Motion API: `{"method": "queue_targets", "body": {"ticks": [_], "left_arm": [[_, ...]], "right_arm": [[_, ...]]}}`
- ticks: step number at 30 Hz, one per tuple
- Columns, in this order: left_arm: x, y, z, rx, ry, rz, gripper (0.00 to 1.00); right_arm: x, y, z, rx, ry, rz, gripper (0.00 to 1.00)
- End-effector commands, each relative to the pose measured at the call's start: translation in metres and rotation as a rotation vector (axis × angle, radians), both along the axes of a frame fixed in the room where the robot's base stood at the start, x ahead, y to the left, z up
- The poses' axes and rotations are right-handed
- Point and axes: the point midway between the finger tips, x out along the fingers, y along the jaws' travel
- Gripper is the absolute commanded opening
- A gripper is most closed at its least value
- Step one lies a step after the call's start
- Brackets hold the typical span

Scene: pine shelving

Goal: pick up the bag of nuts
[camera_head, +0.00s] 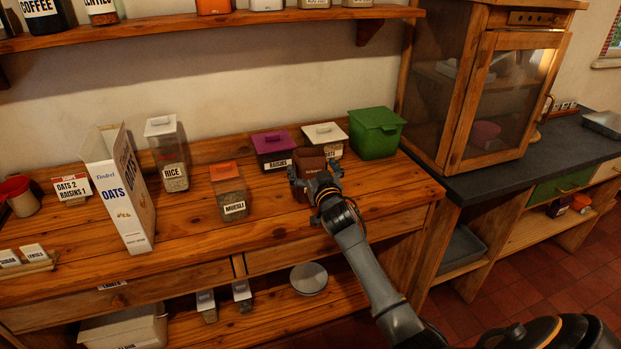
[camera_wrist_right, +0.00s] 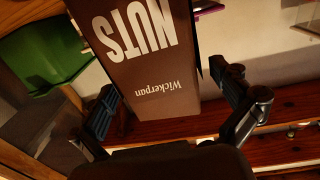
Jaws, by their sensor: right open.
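The bag of nuts (camera_wrist_right: 143,50) is brown, with "NUTS" and "Wickerpan" printed on it in white. In the right wrist view it appears upside down and fills the middle, between the two fingers. In the head view the brown bag (camera_head: 309,160) stands on the wooden counter, partly hidden behind my right gripper (camera_head: 316,183). My right gripper (camera_wrist_right: 169,104) is open, with one finger on each side of the bag. A gap shows at the right finger; I cannot tell whether the left finger touches. My left gripper is not in view.
The raisins jar (camera_head: 273,150) with a purple lid stands just left of the bag. The oats jar (camera_head: 325,137) is behind it and a green bin (camera_head: 376,132) to the right. The muesli jar (camera_head: 229,191) is farther left. The counter (camera_head: 290,228) is clear in front.

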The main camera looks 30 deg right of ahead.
Motion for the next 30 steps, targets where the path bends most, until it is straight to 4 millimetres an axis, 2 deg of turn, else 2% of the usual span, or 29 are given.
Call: {"method": "queue_targets", "body": {"ticks": [4,12,23,30], "left_arm": [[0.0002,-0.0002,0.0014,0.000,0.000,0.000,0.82],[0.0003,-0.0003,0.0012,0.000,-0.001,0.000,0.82],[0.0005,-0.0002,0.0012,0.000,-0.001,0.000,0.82],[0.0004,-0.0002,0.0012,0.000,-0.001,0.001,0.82]], "right_arm": [[0.0107,-0.0036,0.0002,0.000,0.000,0.000,1.00],[0.0122,-0.0039,-0.0003,0.000,0.000,0.000,1.00],[0.0120,-0.0039,-0.0004,-0.001,0.001,0.000,0.27],[0.0121,-0.0040,0.0007,-0.001,-0.001,0.000,0.24]]}}
